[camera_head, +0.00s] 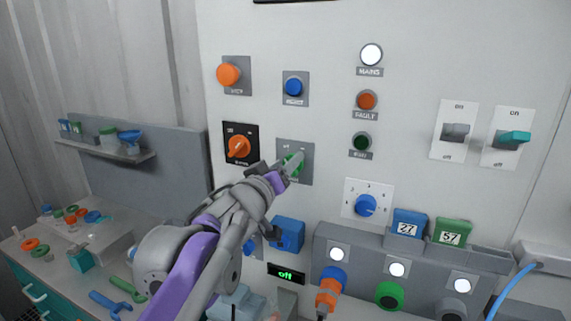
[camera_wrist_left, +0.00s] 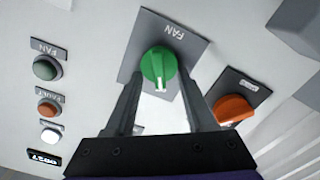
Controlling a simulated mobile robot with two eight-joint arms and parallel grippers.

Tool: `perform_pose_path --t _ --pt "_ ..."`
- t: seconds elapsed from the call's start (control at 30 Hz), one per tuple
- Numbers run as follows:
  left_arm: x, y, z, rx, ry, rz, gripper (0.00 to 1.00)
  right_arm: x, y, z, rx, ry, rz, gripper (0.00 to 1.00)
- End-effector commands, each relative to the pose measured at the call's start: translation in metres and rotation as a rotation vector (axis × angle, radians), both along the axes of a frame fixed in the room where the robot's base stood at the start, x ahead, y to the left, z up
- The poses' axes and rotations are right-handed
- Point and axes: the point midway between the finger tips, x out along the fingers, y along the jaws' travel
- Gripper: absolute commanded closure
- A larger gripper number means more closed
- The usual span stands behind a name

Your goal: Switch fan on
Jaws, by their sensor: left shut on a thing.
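The green fan knob (camera_head: 291,160) sits on a grey plate (camera_head: 306,177) on the light wall panel. In the left wrist view the knob (camera_wrist_left: 158,64) has a white mark at its lower edge, and the plate's FAN label appears upside down. My left gripper (camera_head: 289,167) is shut on the knob, with one finger on each side, as the left wrist view (camera_wrist_left: 161,80) shows. The gripper partly hides the knob and plate in the head view. The fan lamp (camera_head: 362,142) is dark green and looks unlit. My right gripper is not in view.
An orange rotary knob (camera_head: 238,147) is close left of the fan knob. A blue button (camera_head: 293,87) is above and a blue dial (camera_head: 365,205) lower right. The mains lamp (camera_head: 371,55) looks white. A small display (camera_head: 286,274) reads "off". A cluttered bench stands at left.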

Motion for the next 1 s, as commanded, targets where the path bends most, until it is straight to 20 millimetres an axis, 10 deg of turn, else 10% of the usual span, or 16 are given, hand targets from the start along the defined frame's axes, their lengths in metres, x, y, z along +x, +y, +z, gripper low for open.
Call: perform_pose_path --t 1.0 --pt "-0.003 -0.008 0.004 0.66 -0.256 0.0 1.0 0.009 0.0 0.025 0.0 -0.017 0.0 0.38"
